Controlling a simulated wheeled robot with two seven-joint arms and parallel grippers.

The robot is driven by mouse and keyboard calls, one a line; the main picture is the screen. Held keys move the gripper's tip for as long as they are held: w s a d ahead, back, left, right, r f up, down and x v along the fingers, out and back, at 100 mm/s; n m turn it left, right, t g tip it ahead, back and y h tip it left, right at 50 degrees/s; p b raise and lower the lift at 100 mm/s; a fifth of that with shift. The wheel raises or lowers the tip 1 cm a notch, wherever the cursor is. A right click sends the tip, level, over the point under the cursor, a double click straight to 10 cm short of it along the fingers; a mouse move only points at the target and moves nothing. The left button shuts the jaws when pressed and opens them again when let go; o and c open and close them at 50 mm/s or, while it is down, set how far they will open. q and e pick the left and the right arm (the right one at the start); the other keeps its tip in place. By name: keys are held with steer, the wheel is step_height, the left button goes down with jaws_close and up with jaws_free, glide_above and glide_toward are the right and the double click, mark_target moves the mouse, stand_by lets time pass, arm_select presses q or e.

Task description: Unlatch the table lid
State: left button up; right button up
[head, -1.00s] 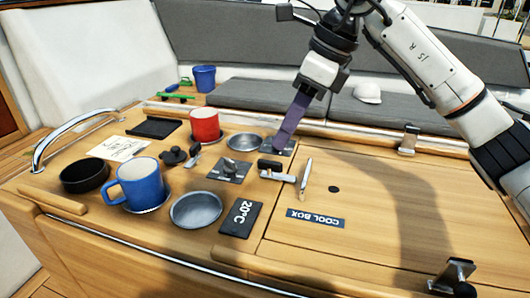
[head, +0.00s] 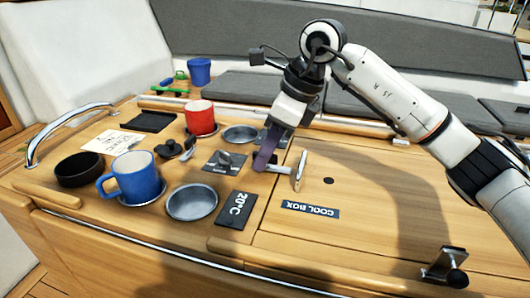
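My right gripper (head: 267,150) comes down from above with its purple fingers at a small metal latch (head: 283,169) on the wooden table top. The latch sits by the seam beside the lid marked COOL BOX (head: 370,212). A pale upright piece (head: 300,170) stands at its right end. The fingers overlap the latch's left part and hide it. I see the fingers edge-on, so contact and the gap between them cannot be told. The lid lies flat. A second fitting on a square plate (head: 226,162) is just left of the fingers. My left gripper is not in view.
A blue mug (head: 137,178), red mug (head: 200,117), black bowl (head: 79,169) and metal dish (head: 191,203) stand left of the fingers. A black 20°C panel (head: 237,210) is in front. A black and metal clamp (head: 445,268) is at the lid's front right. The lid's middle is clear.

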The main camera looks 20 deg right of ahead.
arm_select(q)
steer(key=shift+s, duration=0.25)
arm_select(e)
jaws_close()
steer(key=shift+n, duration=0.3)
steer(key=shift+r+n+g+p, duration=0.15)
steer(key=shift+n+g+p, duration=0.35)
steer(key=shift+n+p, duration=0.3)
steer(key=n+g+p, duration=0.1)
steer(key=n, duration=0.2)
steer(key=shift+n+y+p, duration=0.3)
steer(key=shift+y+p, duration=0.1)
steer(key=n+g+p, duration=0.1)
steer(key=n, duration=0.1)
steer(key=shift+n, duration=0.4)
steer(key=n+g+p, duration=0.2)
steer(key=n, duration=0.2)
steer(key=shift+h, duration=0.3)
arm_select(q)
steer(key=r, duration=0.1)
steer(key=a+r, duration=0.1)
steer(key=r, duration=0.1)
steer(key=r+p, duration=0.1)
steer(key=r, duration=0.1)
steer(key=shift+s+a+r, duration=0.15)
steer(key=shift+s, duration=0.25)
arm_select(e)
steer(key=n+g+h, duration=0.1)
steer(key=n, duration=0.4)
steer(key=shift+n+h, duration=0.3)
